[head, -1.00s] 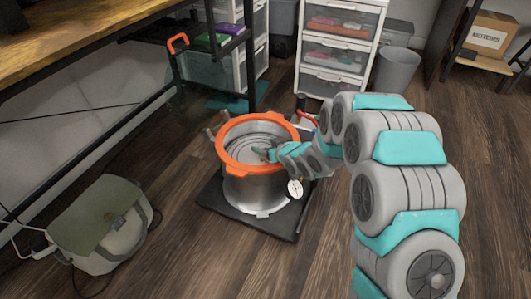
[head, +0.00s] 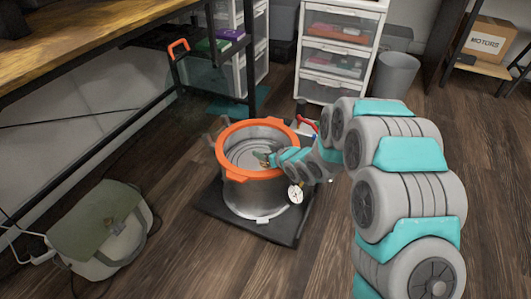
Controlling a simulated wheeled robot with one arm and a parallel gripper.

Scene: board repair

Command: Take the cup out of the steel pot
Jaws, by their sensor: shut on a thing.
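The steel pot (head: 258,198) has a broad orange rim and stands upright on a dark square mat. A gauge hangs at its right front. My gripper (head: 264,159) reaches in from the right, over the orange rim, with its fingertips inside the pot's mouth. It is shut on a small greenish-brown thing at its tips, which I take to be the cup. The cup is too small and too covered by my gripper to make out its shape. I cannot tell whether it touches the pot's floor.
The black mat (head: 225,211) lies on the wood floor. A green-and-cream bag (head: 98,225) lies to the left, below a workbench (head: 60,55). A white drawer unit (head: 338,50) and a grey bin (head: 397,74) stand behind. The floor in front is clear.

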